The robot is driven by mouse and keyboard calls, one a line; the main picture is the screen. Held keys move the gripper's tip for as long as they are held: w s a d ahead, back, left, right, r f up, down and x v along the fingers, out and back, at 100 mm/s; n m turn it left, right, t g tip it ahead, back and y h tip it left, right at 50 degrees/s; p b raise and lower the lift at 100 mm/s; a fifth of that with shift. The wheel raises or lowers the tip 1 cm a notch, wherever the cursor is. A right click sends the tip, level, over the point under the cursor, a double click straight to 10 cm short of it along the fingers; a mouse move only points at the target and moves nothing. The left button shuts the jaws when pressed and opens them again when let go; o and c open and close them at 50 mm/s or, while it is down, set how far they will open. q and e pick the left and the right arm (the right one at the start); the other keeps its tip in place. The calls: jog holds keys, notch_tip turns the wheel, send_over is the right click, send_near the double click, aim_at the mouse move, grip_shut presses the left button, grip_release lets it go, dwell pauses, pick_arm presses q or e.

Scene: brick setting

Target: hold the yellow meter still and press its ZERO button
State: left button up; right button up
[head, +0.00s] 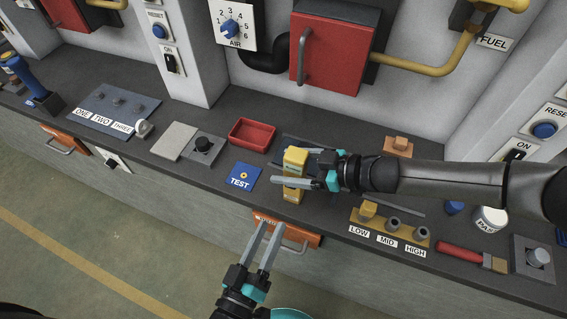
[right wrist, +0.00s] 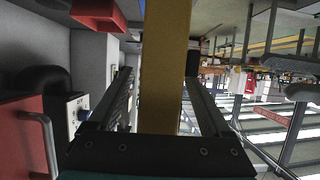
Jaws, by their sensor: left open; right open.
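The yellow meter (head: 295,158) stands upright on the dark counter, right of the blue TEST plate (head: 243,177). My right gripper (head: 288,171) reaches in from the right and is open around the meter, one finger crossing its near side. In the right wrist view the meter (right wrist: 164,70) fills the space between the two open fingers; I cannot tell whether they touch it. The ZERO button cannot be made out. My left gripper (head: 270,244) is open and empty, in front of the counter by an orange drawer handle (head: 293,246), below the meter.
A red tray (head: 251,134) lies behind and left of the meter. The LOW/MID/HIGH block (head: 390,228) and a red-handled brush (head: 470,255) lie to the right. A red wall box (head: 333,50) hangs behind. The floor before the counter is clear.

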jog(key=shift+x, duration=0.8)
grip_shut()
dwell(1.1)
pick_arm(q)
grip_shut()
dwell(1.5)
